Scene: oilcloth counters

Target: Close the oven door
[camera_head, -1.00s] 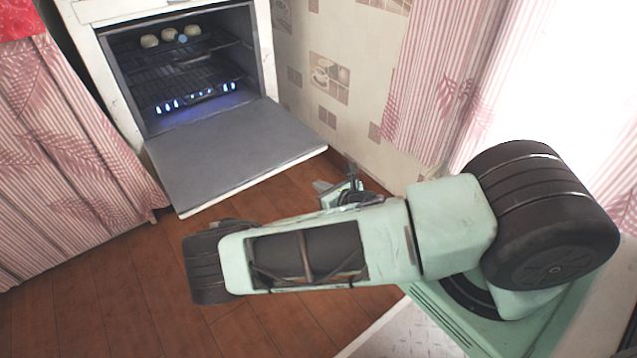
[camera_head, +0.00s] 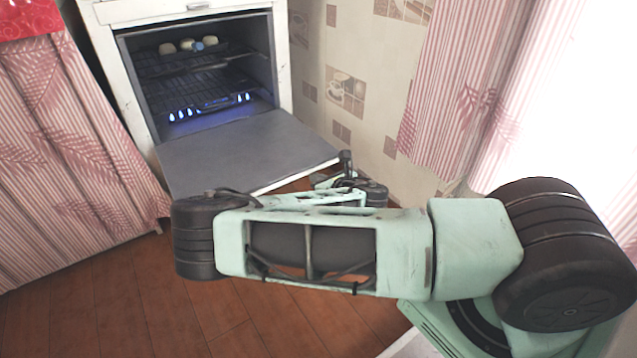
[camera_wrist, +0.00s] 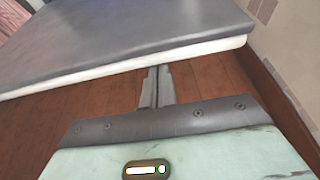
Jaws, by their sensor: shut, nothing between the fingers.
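The white oven (camera_head: 107,70) stands at the back left. Its door (camera_head: 240,150) is folded down open, its grey inner face up and roughly level above the floor. In the wrist view the door (camera_wrist: 120,35) fills the upper part, with its white edge crossing the picture. My gripper (camera_wrist: 158,72) is shut and empty, its fingertips at or just under that white edge; I cannot tell whether they touch it. In the head view my arm hides most of my gripper, near the door's right corner.
Pale round items (camera_head: 186,44) sit on the oven's upper rack, with blue flames (camera_head: 210,106) below. Striped curtains (camera_head: 70,150) hang at the left. A tiled wall (camera_head: 345,60) stands close on the right. The wooden floor (camera_head: 120,300) in front is clear.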

